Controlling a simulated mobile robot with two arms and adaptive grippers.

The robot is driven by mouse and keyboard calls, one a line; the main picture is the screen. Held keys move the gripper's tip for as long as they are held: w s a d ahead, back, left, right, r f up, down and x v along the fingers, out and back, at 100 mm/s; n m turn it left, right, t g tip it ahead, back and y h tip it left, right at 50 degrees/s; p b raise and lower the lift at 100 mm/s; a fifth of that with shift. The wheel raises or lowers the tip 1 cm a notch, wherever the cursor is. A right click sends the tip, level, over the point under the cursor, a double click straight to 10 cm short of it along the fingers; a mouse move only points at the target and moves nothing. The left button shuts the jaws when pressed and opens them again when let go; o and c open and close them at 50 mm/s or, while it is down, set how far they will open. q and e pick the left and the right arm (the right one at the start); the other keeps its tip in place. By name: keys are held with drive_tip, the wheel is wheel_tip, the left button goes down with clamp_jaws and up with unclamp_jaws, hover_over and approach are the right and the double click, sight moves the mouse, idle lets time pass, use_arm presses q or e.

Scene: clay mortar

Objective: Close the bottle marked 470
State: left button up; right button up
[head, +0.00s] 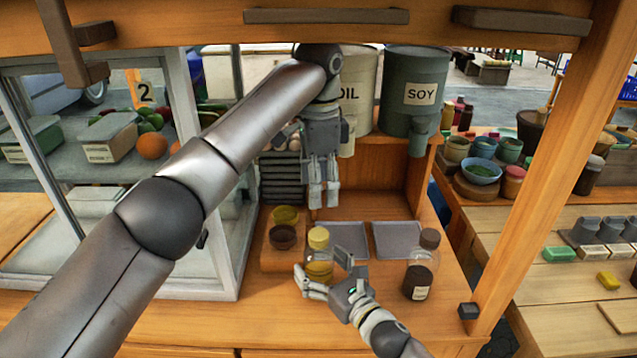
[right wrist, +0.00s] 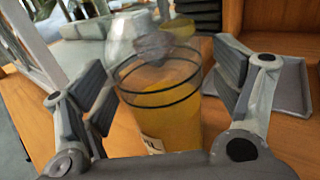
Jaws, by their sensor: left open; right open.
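No marking 470 can be read on any bottle. A clear bottle with yellow-orange liquid (head: 318,267) and a yellow top stands on the wooden counter. It fills the middle of the right wrist view (right wrist: 165,112), where its label is mostly cut off. My right gripper (head: 323,272) is open, with its fingers on either side of this bottle; contact cannot be told. A dark bottle (head: 419,268) with a brown cap and a pale label, too small to read, stands to the right. My left gripper (head: 322,194) is open, pointing down above the back of the counter.
Two grey trays (head: 398,240) lie behind the bottles. Large OIL (head: 360,85) and SOY (head: 413,90) containers stand at the back. A glass case is at left, a wooden post at right.

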drive_tip(key=v, duration=1.2)
idle(0.3)
